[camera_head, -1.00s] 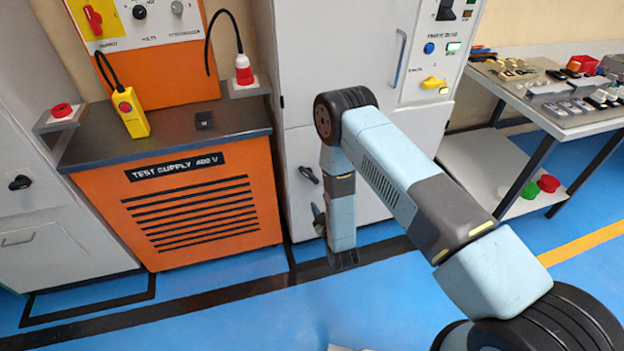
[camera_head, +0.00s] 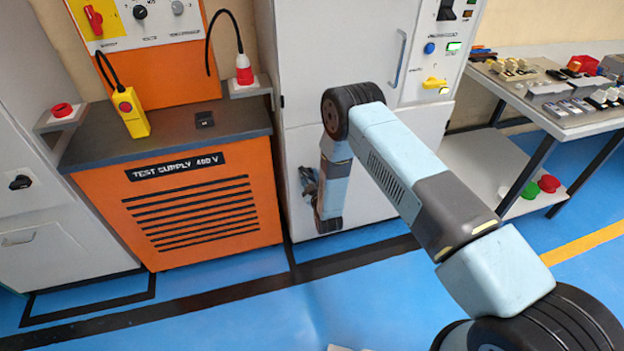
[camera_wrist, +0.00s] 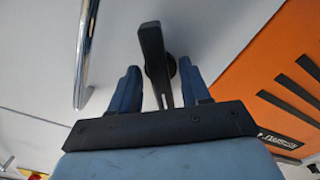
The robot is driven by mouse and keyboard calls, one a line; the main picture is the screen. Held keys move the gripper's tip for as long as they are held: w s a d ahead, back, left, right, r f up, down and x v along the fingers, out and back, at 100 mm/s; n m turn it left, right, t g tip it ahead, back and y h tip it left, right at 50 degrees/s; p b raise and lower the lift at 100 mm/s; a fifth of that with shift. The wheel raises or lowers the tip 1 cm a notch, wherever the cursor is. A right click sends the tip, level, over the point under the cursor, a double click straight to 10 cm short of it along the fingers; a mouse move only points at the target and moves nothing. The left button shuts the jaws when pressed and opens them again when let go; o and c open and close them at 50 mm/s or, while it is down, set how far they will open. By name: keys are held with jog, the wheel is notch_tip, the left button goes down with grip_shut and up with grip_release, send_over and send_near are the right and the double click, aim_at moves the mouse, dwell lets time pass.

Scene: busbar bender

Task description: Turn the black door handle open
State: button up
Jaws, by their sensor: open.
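The black door handle (camera_wrist: 152,45) is a lever on a round base on the pale cabinet door. In the wrist view it stands between the two blue fingers of my gripper (camera_wrist: 160,72), with a gap on both sides. The gripper is open and does not visibly touch the lever. In the head view my gripper (camera_head: 309,179) is at the lower door of the grey-white cabinet (camera_head: 345,50), below the arm's bend. There it hides most of the handle.
The orange test supply unit (camera_head: 180,215) stands close to the left. A bench (camera_head: 575,125) with parts stands right. The blue floor (camera_head: 370,290) in front is open.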

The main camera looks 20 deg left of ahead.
jog(key=shift+w, duration=0.1)
jog(key=shift+c, duration=0.2)
jog(key=c, duration=0.6)
jog(key=shift+c, duration=0.3)
jog(key=shift+m, duration=0.3)
jog(key=shift+w+m, duration=0.1)
jog(key=shift+m, duration=3.2)
jog(key=shift+d, duration=0.1)
